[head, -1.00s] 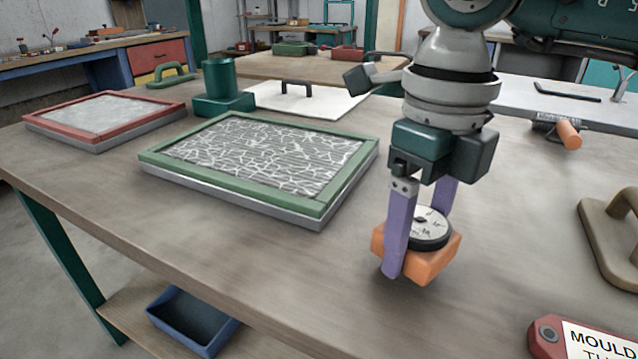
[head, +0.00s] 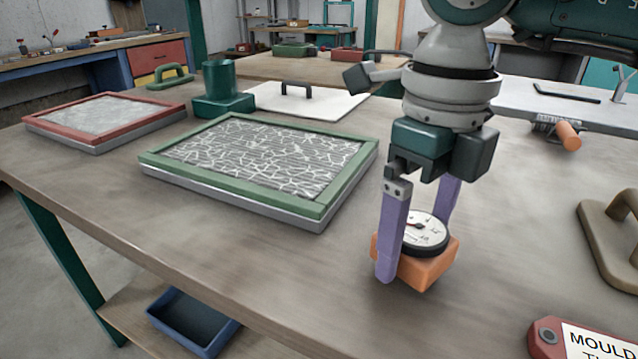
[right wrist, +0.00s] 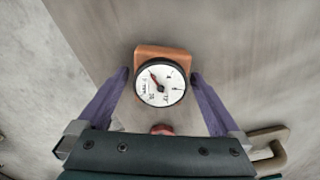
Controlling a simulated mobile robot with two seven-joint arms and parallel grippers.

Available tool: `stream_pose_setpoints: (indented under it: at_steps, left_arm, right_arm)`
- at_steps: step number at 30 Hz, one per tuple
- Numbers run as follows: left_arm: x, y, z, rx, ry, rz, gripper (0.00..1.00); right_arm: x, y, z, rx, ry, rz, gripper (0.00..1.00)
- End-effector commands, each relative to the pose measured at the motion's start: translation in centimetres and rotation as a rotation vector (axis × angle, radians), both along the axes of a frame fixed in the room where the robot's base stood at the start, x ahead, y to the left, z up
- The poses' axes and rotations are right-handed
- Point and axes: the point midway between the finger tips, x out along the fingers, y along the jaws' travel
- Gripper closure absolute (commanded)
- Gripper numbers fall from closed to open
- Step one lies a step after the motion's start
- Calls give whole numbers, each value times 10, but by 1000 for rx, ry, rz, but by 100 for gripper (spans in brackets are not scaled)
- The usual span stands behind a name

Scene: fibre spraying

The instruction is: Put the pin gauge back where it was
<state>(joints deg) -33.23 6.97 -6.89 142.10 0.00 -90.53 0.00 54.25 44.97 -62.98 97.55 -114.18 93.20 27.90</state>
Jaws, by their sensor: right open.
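The pin gauge is an orange block with a round white dial (head: 425,232) in a black rim. It sits upright on the wooden bench, near the front edge and to the right of the green-framed panel. My right gripper (head: 414,246) is open, with its purple fingers lowered on either side of the gauge. In the right wrist view the gauge (right wrist: 161,84) lies between the fingertips, with a gap showing on both sides. The far finger is partly hidden behind the gauge in the head view. My left gripper is out of view.
A green-framed panel (head: 330,205) with white fibres lies left of the gauge, and a red-framed one (head: 60,137) farther left. A beige handled tool (head: 608,225) and a red label tag (head: 550,335) are at right. A green cup (head: 219,78) stands behind.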

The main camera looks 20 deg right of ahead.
Motion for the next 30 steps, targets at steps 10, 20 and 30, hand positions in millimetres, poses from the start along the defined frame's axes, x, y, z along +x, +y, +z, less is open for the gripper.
stream_pose_setpoints:
  at_steps: [10,20,30]
  left_arm:
    - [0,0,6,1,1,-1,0]
    - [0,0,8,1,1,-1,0]
    - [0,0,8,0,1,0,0]
  right_arm:
    - [1,0,77,0,-6,0,0]
    - [0,0,113,-2,-2,0,0]
    - [0,4,112,16,0,9,0]
